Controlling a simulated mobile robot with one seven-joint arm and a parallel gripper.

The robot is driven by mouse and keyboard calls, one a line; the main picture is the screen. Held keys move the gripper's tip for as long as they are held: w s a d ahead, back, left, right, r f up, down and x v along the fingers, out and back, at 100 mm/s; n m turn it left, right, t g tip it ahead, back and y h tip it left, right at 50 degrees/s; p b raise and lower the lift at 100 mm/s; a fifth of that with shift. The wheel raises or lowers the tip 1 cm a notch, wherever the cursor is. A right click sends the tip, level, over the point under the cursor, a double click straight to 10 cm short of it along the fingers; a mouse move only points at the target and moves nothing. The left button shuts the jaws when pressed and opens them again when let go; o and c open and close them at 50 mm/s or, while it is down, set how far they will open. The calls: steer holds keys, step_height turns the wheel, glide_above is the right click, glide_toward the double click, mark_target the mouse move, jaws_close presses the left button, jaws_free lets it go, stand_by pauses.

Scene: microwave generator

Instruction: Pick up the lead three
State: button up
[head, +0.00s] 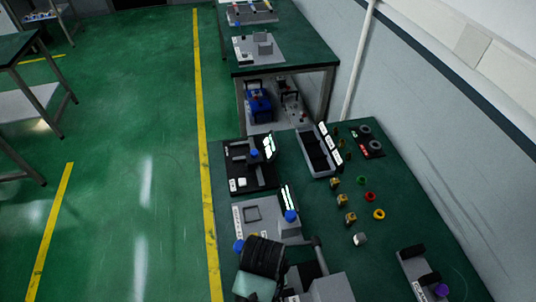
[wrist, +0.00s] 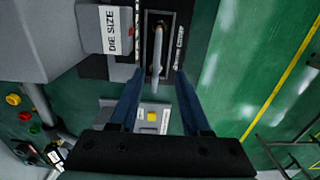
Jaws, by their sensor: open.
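No readable label in either view marks the lead three, so I cannot tell which thing it is. In the wrist view a slim grey rod-like piece (wrist: 157,52) sits in a black rectangular frame (wrist: 176,38) with a small white label. My gripper (wrist: 156,78) has its two blue fingers spread apart. The rod's lower end shows between the fingertips, and I see no contact. I cannot pick out my gripper's fingers in the head view.
A grey machine (wrist: 60,35) labelled "DIE SIZE" stands close left of the fingers. The green bench holds a grey bin (head: 316,155), a black tray (head: 262,181), a grey tray (head: 262,232), several brass pieces (head: 342,200) and coloured rings (head: 370,196). Open floor (head: 125,200) lies left.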

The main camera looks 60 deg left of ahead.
steer(key=shift+w+d+f+p, duration=0.15)
steer(key=shift+f+p, duration=0.2)
steer(key=shift+f, duration=0.95)
steer(key=shift+w+f+p, duration=0.1)
steer(key=shift+f+p, duration=0.25)
steer(key=shift+f, duration=0.95)
jaws_close()
